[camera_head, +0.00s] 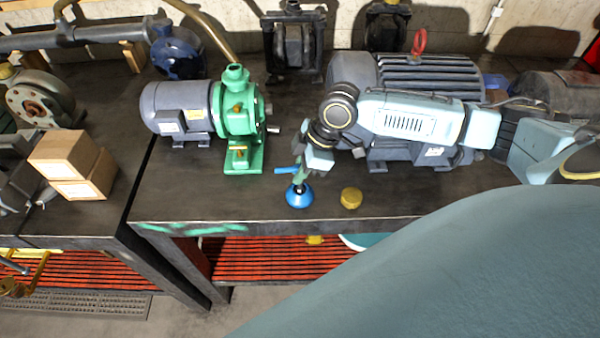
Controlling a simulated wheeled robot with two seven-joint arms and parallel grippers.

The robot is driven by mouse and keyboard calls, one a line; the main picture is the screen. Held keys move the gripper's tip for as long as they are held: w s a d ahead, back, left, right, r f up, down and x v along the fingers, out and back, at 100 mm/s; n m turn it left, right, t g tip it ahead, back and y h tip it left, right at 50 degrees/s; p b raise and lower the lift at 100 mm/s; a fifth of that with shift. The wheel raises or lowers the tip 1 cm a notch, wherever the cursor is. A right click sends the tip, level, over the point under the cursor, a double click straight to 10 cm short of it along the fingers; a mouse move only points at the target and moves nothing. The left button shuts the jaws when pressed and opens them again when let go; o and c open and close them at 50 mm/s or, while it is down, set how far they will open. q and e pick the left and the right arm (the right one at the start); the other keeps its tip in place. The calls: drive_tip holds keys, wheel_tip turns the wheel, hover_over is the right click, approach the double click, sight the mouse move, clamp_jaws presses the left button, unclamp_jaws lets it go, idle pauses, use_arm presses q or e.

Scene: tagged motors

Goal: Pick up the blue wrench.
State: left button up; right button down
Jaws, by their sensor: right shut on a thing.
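My right gripper (302,172) comes in from the right and points down over the front of the dark workbench. It is shut on the blue wrench (286,170), a short blue bar that sticks out to the left of the fingers. The rest of the wrench is hidden by the gripper. Just below the fingers is a round blue object (299,196) on the bench top; whether the gripper touches it I cannot tell. My left gripper is not in view.
A yellow cylinder (351,198) stands right of the round blue object. A green and grey pump motor (232,115) is to the left, and a large grey motor (445,75) is behind my right arm. The workbench (200,202) has bare room front left. Cardboard boxes (68,152) sit farther left.

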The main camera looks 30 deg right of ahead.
wheel_tip(320, 180, up, 10)
drive_tip(key=shift+r, duration=0.1)
drive_tip(key=c, duration=2)
unclamp_jaws()
clamp_jaws()
